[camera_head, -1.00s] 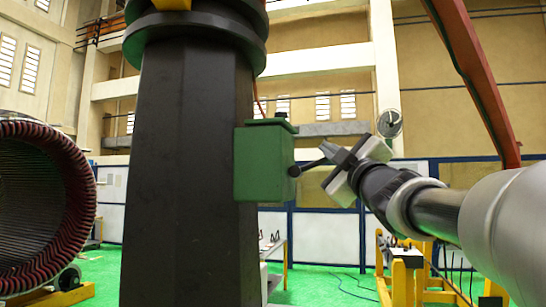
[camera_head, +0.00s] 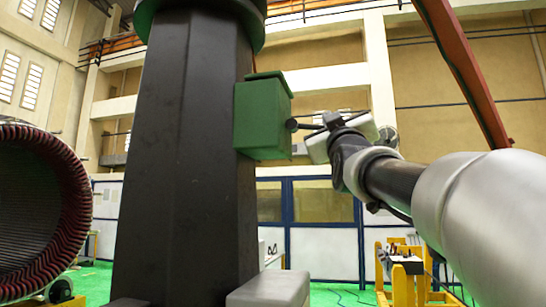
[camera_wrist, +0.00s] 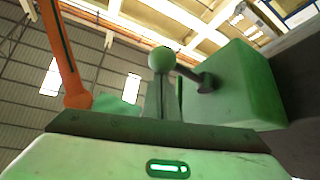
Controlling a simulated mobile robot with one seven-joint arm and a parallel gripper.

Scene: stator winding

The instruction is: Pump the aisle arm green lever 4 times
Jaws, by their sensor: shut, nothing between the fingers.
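A green box (camera_head: 262,120) is mounted on the side of the dark column (camera_head: 190,170) in the head view. A short dark lever (camera_head: 308,126) sticks out from its right side and looks about level. In the wrist view the box (camera_wrist: 235,88) is at the right, and the lever's dark rod (camera_wrist: 187,72) ends in a pale green ball (camera_wrist: 162,60). My gripper (camera_head: 332,120) is at the lever's outer end. In the wrist view its shut fingers (camera_wrist: 164,98) are right at the ball, with nothing held between them. I cannot tell whether they touch it.
A large stator ring (camera_head: 50,210) with red windings stands at the left. A red-brown beam (camera_head: 465,75) slants down at the upper right. Yellow stands (camera_head: 405,280) are at the lower right. Blue-framed panels (camera_head: 320,215) line the back. The air around the lever is clear.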

